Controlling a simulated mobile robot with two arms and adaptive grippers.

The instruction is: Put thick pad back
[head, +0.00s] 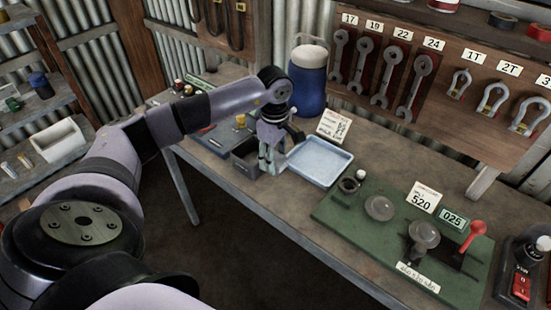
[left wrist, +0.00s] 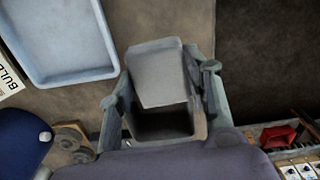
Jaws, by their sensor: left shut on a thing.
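My left gripper (head: 271,158) points down over the workbench, at the right end of a small dark grey open bin (head: 243,163). In the left wrist view, the two fingers of the gripper (left wrist: 164,88) stand on either side of a pale grey block (left wrist: 160,75), which looks like the thick pad, and are shut on it. The block sits over or inside the bin, whose dark hollow (left wrist: 165,125) shows below it. I cannot tell whether the block touches the bin floor. In the head view, the gripper mostly hides the block. My right gripper is not in view.
A pale blue tray (head: 318,164) lies just right of the bin; a blue jug (head: 308,83) and a paper card (head: 334,125) stand behind. A green board (head: 400,244) with knobs and a red lever is farther right. Small items crowd the bench left of the bin.

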